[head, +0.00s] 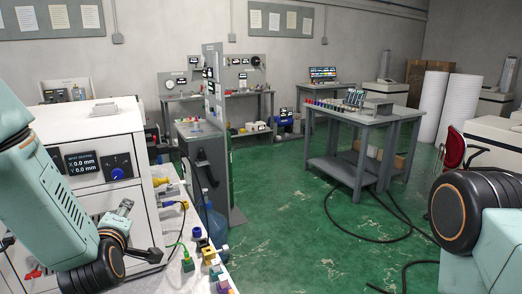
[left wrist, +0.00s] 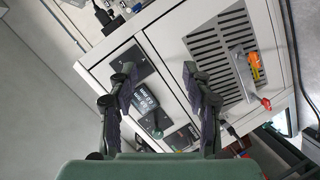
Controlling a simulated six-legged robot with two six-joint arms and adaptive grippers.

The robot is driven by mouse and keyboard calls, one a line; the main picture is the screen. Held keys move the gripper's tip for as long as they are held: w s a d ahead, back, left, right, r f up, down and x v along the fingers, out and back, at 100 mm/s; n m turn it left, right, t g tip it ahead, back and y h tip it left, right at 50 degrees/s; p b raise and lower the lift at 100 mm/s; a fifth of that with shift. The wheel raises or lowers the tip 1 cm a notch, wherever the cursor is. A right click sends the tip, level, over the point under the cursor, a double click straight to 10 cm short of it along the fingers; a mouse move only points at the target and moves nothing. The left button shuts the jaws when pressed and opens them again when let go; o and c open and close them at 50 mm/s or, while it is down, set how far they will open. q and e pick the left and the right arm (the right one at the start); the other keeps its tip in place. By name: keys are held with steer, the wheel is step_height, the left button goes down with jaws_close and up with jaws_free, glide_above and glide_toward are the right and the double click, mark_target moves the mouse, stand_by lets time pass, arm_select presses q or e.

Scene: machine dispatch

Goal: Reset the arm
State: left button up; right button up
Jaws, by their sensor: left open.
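My left arm comes in from the left in the head view, bent in front of the white machine cabinet (head: 85,130). My left gripper (left wrist: 159,72) shows in the left wrist view with its two dark fingers spread apart and nothing between them. Beyond the fingers is the cabinet front, tilted in that view, with a small display (left wrist: 146,97) and a knob (left wrist: 152,124). I cannot tell the exact gap between fingertips and cabinet. Part of my right arm shows at the right edge of the head view; its gripper is out of view.
A narrow bench (head: 192,218) with small coloured parts stands beside the cabinet. A grey table (head: 350,114) with small items stands farther back. Black cables cross the green floor (head: 300,240), otherwise open in the middle.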

arm_select(q)
steer(key=s+d+f+m+g+h, duration=0.2)
steer(key=s+d+f+m, duration=0.15)
steer(key=f, duration=0.45)
steer(key=s+d+f+m+g+h, duration=0.1)
steer(key=s+d+f+m+g, duration=0.15)
steer(key=s+f, duration=0.35)
steer(key=s+d+f+m+g+h, duration=0.25)
steer(key=s+f+m+g, duration=0.4)
steer(key=s, duration=0.65)
steer(key=s+d+f+m+g+h, duration=0.1)
steer(key=s+d+f+m+g, duration=0.2)
steer(key=s+f, duration=0.9)
step_height(320, 180, down, 14)
steer(key=s+b, duration=0.2)
steer(key=b, duration=1.3)
steer(key=shift+s+r+m+b, duration=0.2)
steer(key=shift+s+m+b, duration=0.05)
steer(key=shift+m+b, duration=0.1)
steer(key=shift+y, duration=0.25)
steer(key=shift+c, duration=0.5)
steer(key=shift+c, duration=0.7)
steer(key=shift+s, duration=0.1)
